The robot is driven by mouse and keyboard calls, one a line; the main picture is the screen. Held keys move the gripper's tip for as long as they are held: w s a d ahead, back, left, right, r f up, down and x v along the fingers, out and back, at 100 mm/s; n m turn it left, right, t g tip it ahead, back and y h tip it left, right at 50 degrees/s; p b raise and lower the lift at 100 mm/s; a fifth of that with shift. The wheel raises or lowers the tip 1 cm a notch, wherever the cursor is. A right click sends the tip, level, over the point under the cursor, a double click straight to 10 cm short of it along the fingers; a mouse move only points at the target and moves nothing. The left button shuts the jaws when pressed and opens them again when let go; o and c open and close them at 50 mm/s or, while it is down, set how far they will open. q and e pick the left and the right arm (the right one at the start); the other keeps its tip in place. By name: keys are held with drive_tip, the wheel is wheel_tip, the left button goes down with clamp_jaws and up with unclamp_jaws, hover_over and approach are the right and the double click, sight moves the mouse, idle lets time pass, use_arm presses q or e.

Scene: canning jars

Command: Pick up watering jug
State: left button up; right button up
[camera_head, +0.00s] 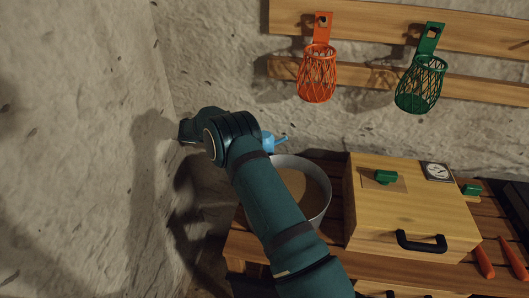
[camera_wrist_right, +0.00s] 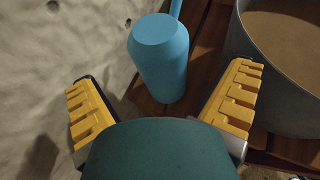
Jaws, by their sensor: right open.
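The blue watering jug (camera_wrist_right: 160,58) stands upright on the wooden table in the right wrist view, with its thin spout rising at the top edge. My left gripper is out of view.
A grey metal pot (camera_head: 322,190) with brown contents stands close to the jug's right. The rough stone wall (camera_head: 80,130) is close on the left. A wooden box (camera_head: 410,212) with a black handle sits further right. Orange (camera_head: 317,78) and green (camera_head: 420,85) baskets hang above.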

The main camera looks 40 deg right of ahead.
sight(271, 150)
drive_tip(key=b+x, duration=0.1)
drive_tip(key=x, duration=0.5)
drive_tip(key=shift+d+f, duration=0.2)
drive_tip(key=shift+d, duration=0.1)
drive_tip(key=shift+c, duration=0.3)
drive_tip(key=c, duration=1.2)
